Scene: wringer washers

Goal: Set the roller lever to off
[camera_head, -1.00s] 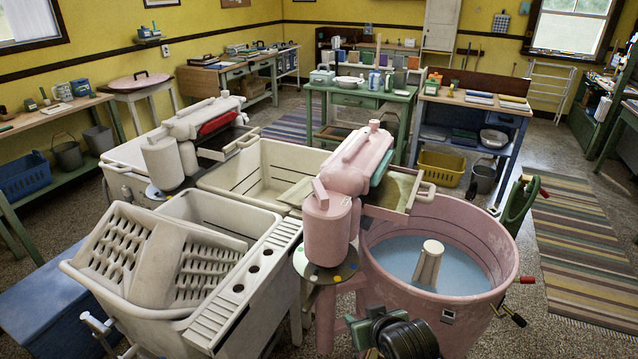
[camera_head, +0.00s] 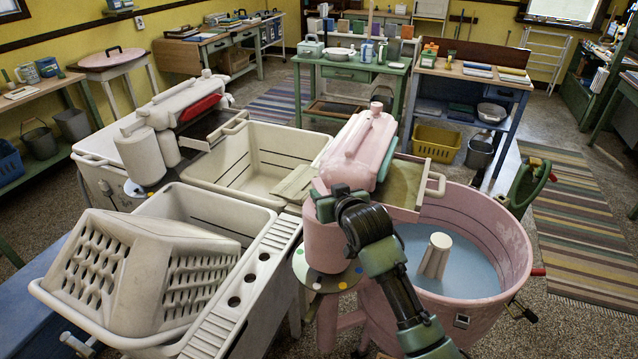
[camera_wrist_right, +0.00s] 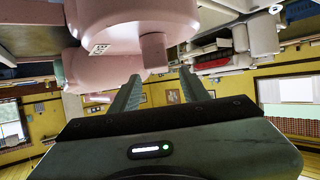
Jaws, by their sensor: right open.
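The pink wringer head (camera_head: 360,150) stands over the pink washer tub (camera_head: 480,245), which holds bluish water and a pale agitator. Its upright pink housing (camera_head: 322,240) is at the left end. My right gripper (camera_head: 332,203) is at the top of this housing, and hides the place where a small pink lever showed before. In the right wrist view the open fingers (camera_wrist_right: 157,92) point toward a short pink stub (camera_wrist_right: 153,52) on the pink housing (camera_wrist_right: 110,25). I cannot tell whether this stub is the roller lever or whether a finger touches it. My left gripper is not in view.
A round plate with coloured dots (camera_head: 328,276) sits under the housing. A cream double tub (camera_head: 255,165) and a slatted cream washboard basket (camera_head: 140,270) stand to the left. A second, cream wringer (camera_head: 165,125) is behind them. Striped rug floor (camera_head: 585,230) is clear at right.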

